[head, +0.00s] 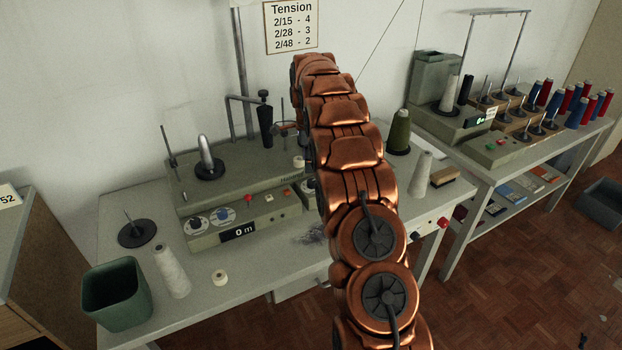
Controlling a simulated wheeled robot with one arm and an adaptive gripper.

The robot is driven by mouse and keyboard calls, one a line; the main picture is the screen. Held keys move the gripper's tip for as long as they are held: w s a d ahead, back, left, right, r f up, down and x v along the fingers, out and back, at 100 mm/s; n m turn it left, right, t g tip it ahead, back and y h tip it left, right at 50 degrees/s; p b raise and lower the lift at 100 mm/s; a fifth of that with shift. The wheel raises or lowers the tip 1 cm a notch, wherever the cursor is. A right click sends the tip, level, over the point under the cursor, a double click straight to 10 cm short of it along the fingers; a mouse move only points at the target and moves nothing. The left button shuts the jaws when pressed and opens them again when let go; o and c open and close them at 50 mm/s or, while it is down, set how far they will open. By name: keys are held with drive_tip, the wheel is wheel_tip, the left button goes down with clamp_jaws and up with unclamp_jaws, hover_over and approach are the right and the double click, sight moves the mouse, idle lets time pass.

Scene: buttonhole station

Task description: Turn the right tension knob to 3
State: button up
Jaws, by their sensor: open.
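A grey winding machine (263,231) with a "0 m" display (238,232) stands on the near table. Its front panel has two round dials side by side, a left dial (197,223) and a right dial (222,215). They are too small for me to read their settings. I cannot tell whether these are the tension knobs. My copper arm rises in front of the machine's right part and covers it, so a knob there may be hidden. My gripper does not show; it is hidden behind the arm.
A tension chart (291,26) hangs on the wall. A green bin (116,294), white cone (170,271) and small spool (219,278) stand at the table's left. A green cone (399,132) and white cone (420,174) stand right of my arm. Another table (482,167) holds several coloured cones.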

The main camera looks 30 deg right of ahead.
sight(311, 181)
drive_tip(key=shift+w+d+f+m, duration=0.55)
drive_tip(key=shift+d+f, duration=0.15)
drive_tip(key=shift+d, duration=0.15)
drive_tip(key=shift+f+p, duration=1.3)
drive_tip(key=shift+f, duration=2.6)
clamp_jaws()
